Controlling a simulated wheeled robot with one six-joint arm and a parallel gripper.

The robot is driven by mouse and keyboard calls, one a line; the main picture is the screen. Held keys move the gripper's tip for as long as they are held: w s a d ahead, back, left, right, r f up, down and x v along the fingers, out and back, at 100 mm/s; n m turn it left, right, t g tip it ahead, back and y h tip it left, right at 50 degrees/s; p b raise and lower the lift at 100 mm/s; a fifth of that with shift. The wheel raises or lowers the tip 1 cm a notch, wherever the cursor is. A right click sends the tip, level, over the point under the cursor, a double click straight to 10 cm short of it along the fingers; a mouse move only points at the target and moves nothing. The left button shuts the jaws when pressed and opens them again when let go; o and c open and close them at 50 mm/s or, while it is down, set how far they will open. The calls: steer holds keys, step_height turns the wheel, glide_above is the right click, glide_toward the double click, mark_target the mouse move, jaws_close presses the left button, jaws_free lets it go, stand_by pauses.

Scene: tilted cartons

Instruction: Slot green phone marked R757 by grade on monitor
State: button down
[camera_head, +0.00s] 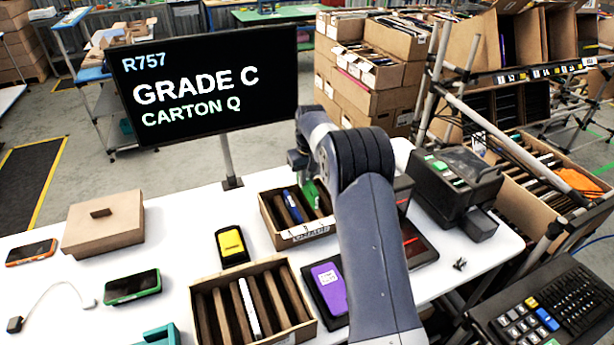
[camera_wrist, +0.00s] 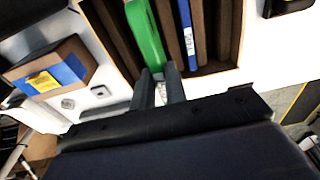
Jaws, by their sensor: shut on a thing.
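The monitor (camera_head: 205,75) reads "R757", "GRADE C", "CARTON Q". My gripper (camera_head: 302,165) is shut on a green phone (camera_head: 309,192), seen edge-on at the back carton (camera_head: 290,240). In the wrist view the two fingers (camera_wrist: 158,75) pinch the near end of the green phone (camera_wrist: 145,35), which stands on edge against the slots. How deep it sits is hard to tell. A blue-edged phone (camera_head: 292,206) stands in the same carton. My arm hides that carton's right side. The front carton (camera_head: 301,332) has dividers and a white-edged phone (camera_head: 249,306).
Another green-edged phone (camera_head: 132,286) lies flat on the left of the white table (camera_head: 178,225), near an orange phone (camera_head: 31,252) and a closed brown box (camera_head: 104,228). A yellow-labelled device (camera_head: 232,245) and a purple-labelled one (camera_head: 328,287) lie near the cartons. A dark printer (camera_head: 455,185) stands right.

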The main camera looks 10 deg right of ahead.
mark_target(307, 198)
steer(key=shift+f+b, duration=2.5)
steer(key=shift+f, duration=1.7)
steer(key=shift+f, duration=0.3)
steer(key=c, duration=1.3)
jaws_free()
steer(key=shift+c, duration=0.2)
steer(key=shift+r, duration=0.1)
steer(key=r, duration=0.3)
steer(key=s+r+b, duration=0.1)
steer(key=r, duration=0.6)
steer(key=shift+s+d+r+b, duration=0.15)
steer(key=shift+r+b, duration=0.15)
steer(key=shift+b, duration=0.05)
